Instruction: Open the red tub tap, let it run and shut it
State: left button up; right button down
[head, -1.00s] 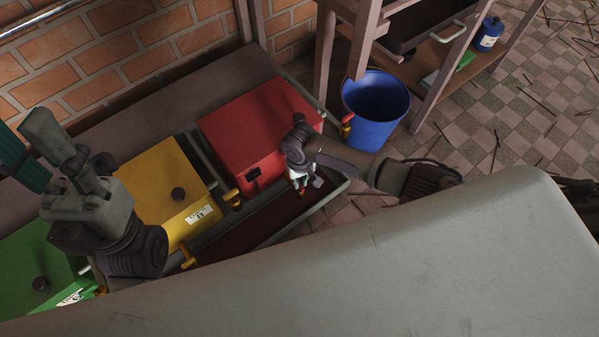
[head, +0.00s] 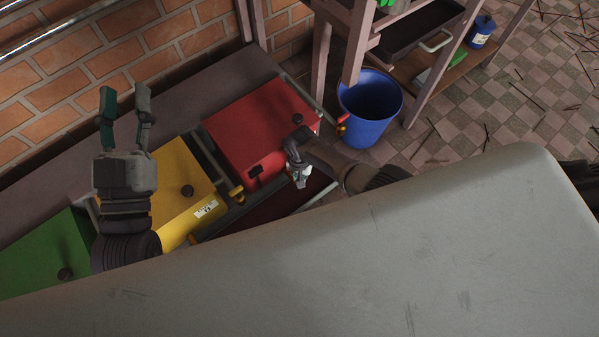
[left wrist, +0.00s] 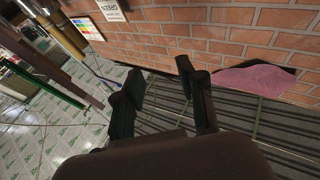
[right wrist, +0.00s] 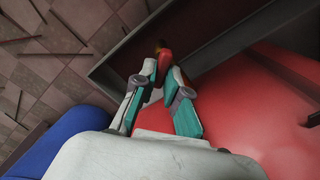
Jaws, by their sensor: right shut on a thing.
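The red tub (head: 255,125) stands at the right end of a row of tubs, its lid carrying a dark knob. My right gripper (head: 302,180) is low at the tub's front side, above the dark trough (head: 262,212). In the right wrist view, the right gripper (right wrist: 162,70) is shut on the red tap handle (right wrist: 165,60), with a bit of brass beyond it. The fingers hide most of the tap, and I cannot see whether liquid runs. My left gripper (head: 124,105) is open and empty, fingers up, over the yellow tub's left side. It also shows open in the left wrist view (left wrist: 160,85).
A yellow tub (head: 180,185) and a green tub (head: 40,255) stand to the left of the red one. A blue bucket (head: 370,110) stands on the floor at right, beside a wooden shelf (head: 425,70). A brick wall (head: 140,50) rises behind. A grey surface fills the foreground.

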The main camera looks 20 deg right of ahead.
jog(key=m+p, duration=0.1)
jog(key=m, duration=0.4)
jog(key=shift+s+d, duration=0.1)
jog(key=shift+s, duration=0.05)
pick_arm(q)
notch_tip(320, 180, down, 9)
jog(key=a+g+y, duration=0.1)
jog(key=g+y, duration=0.1)
jog(key=g, duration=0.4)
jog(key=shift+a+f+p, duration=0.15)
jog(key=shift+a+p, duration=0.05)
jog(key=shift+p, duration=0.25)
pick_arm(e)
jog(key=shift+m, duration=1.1)
pick_arm(q)
jog(key=shift+w, duration=0.1)
pick_arm(e)
jog(key=shift+d, duration=0.1)
jog(key=c, duration=1.2)
grip_release()
notch_tip(320, 180, up, 12)
